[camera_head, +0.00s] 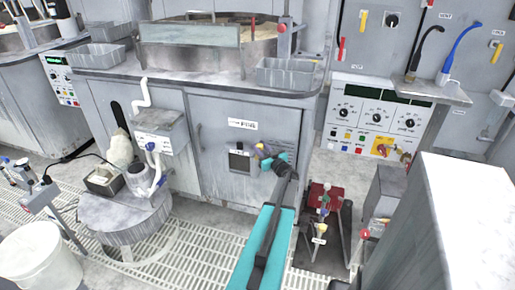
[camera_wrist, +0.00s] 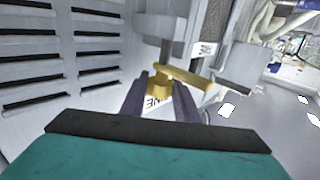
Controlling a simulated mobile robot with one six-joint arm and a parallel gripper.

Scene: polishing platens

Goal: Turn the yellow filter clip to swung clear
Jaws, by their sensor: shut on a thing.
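The yellow filter clip (camera_wrist: 186,76) is in the middle of the wrist view. It is a flat yellow bar reaching to the right from a round yellow boss (camera_wrist: 159,92) below a metal post. My gripper (camera_wrist: 160,95) has a dark finger on each side of the boss and is shut on the clip. The fingers hide part of the boss's sides. The clip's full outline is hard to make out there.
The grey cabinet (camera_head: 215,125) stands behind my gripper. In the wrist view a slotted grey panel (camera_wrist: 60,55) is close on the left, and a white label is partly hidden behind the fingers. A red box on a stand (camera_head: 325,195) is to the right of my arm.

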